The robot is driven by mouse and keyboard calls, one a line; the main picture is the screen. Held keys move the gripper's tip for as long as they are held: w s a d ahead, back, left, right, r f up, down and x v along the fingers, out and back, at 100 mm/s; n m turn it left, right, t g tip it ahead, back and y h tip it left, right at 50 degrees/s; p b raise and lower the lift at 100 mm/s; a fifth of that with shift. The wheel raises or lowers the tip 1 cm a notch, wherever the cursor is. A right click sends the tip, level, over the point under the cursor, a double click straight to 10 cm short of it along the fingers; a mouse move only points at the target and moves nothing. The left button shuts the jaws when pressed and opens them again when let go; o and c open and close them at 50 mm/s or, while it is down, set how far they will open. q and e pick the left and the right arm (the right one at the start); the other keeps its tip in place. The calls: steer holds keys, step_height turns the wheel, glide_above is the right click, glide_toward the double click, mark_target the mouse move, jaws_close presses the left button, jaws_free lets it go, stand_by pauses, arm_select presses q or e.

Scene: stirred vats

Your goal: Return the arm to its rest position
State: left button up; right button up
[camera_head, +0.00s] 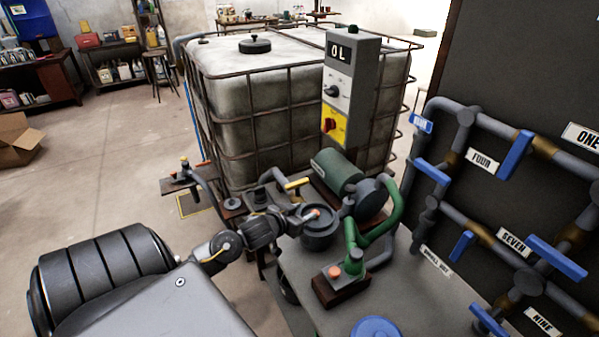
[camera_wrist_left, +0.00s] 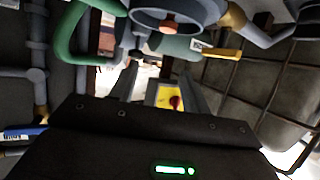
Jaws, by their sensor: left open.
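My left arm comes in from the lower left in the head view. My left gripper (camera_head: 296,217) is at its end, beside the dark round fitting (camera_head: 320,238) in front of the green pump motor (camera_head: 337,170). In the left wrist view the two fingers stand apart with a gap between them (camera_wrist_left: 158,88), and the gripper is open. I see nothing held between them. The yellow panel with a red switch (camera_wrist_left: 176,102) shows beyond the fingers. I cannot tell whether the gripper touches the fitting. My right gripper is in neither view.
A caged white tank (camera_head: 240,115) stands behind the gripper. A grey control box (camera_head: 350,85) marked OL rises above the pump. Green pipe (camera_head: 388,215) and labelled pipes with blue handles (camera_head: 555,258) crowd the right. Open floor (camera_head: 110,140) lies at left.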

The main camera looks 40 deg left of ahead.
arm_select(q)
steer(key=shift+s+r, duration=0.25)
steer(key=shift+s, duration=0.35)
